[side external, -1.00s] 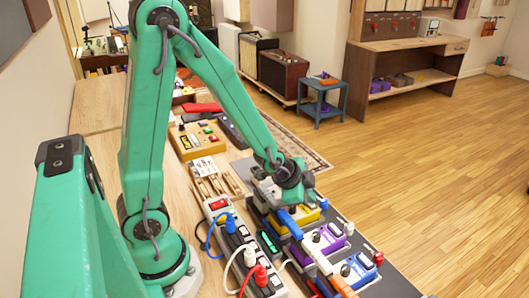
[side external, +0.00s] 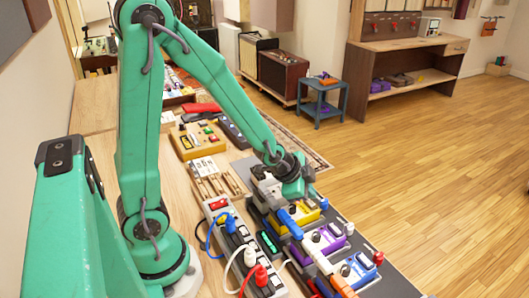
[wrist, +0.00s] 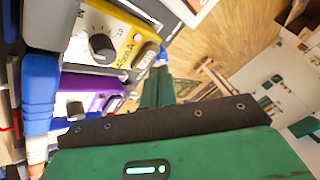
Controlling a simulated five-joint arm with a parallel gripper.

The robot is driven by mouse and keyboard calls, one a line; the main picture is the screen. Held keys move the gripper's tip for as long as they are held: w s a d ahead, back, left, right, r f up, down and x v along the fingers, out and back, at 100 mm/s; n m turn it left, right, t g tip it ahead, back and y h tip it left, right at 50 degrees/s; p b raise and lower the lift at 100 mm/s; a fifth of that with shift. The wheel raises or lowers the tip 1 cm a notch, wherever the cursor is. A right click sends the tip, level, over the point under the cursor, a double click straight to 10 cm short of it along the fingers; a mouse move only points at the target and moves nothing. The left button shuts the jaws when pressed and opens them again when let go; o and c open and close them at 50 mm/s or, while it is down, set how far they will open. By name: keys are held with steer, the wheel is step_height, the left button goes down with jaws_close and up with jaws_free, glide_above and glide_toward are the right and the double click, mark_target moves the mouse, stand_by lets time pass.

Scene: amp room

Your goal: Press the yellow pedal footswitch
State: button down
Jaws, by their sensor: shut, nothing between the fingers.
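The yellow pedal (side external: 306,214) stands on the pedal board under my gripper, partly covered by it and by a blue plug. In the wrist view the yellow pedal (wrist: 122,18) shows at the top, with a dark round knob on a pale panel. A rounded metallic piece (wrist: 146,55), which looks like its footswitch, sits at its near right end. My gripper (wrist: 162,75) is shut and empty, its green fingertips just to the lower right of that piece. In the side view my gripper (side external: 298,190) is above the pedal's far end; I cannot tell whether it touches.
A purple pedal (wrist: 92,102) sits beside the yellow one, also seen in the side view (side external: 325,238). A blue plug (wrist: 40,92) stands close on the left. A power strip (side external: 240,255) with several plugs lies left of the board. Wooden floor is open to the right.

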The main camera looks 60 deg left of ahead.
mark_target(307, 203)
steer(key=shift+r, duration=0.2)
steer(key=shift+r, duration=2.35)
steer(key=shift+s+r, duration=0.15)
steer(key=shift+r, duration=0.1)
steer(key=s+r+n+g, duration=0.1)
steer(key=s+r+n, duration=0.7)
steer(key=s, duration=0.8)
step_height(307, 203, up, 3)
steer(key=shift+s+d+f+g, duration=0.1)
steer(key=shift+s+d+g, duration=0.1)
steer(key=shift+d+g, duration=0.2)
